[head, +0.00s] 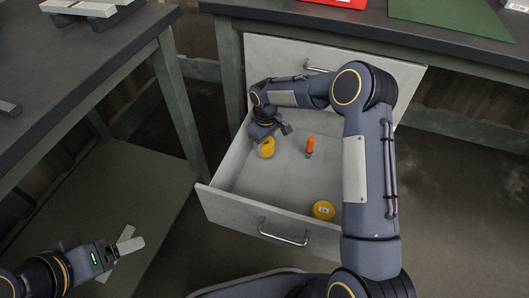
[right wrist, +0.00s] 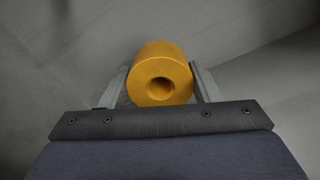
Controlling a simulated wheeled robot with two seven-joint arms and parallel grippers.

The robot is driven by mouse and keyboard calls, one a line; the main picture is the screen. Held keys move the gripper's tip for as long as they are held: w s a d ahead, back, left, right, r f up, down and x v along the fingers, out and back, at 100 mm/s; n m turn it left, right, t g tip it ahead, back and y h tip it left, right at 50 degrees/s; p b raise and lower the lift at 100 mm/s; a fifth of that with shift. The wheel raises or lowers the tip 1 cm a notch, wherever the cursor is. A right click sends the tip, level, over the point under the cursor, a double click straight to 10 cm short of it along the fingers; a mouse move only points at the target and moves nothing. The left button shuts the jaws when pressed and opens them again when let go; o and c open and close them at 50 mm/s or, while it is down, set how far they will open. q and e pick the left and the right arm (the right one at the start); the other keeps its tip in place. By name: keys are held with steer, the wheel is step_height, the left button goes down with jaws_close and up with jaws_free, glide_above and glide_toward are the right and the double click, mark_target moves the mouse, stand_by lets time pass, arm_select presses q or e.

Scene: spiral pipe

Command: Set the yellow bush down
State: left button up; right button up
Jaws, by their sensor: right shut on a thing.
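The yellow bush (head: 267,148) is a short thick ring in the open drawer, near its left side. My right gripper (head: 268,137) is shut on it from above. In the right wrist view the bush (right wrist: 160,68) sits between the two fingers, its round hole facing the camera. I cannot tell whether its underside touches the drawer floor. My left gripper (head: 130,241) is at the lower left, away from the drawer and with nothing seen in it; its finger gap is unclear.
The pale drawer (head: 245,183) is pulled out under a dark worktop (head: 365,27). In it are an orange-handled object (head: 310,146) and a yellow round object with a label (head: 323,210) at the front right. Drawer floor between them is clear. Another bench (head: 75,75) stands left.

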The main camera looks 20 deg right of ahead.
mark_target(264, 149)
steer(key=shift+w+f, duration=0.65)
steer(key=shift+f, duration=0.05)
steer(key=shift+f+b, duration=0.75)
steer(key=shift+f, duration=0.7)
steer(key=shift+f, duration=0.15)
steer(key=o, duration=1.4)
steer(key=shift+f, duration=0.1)
steer(key=shift+o, duration=0.2)
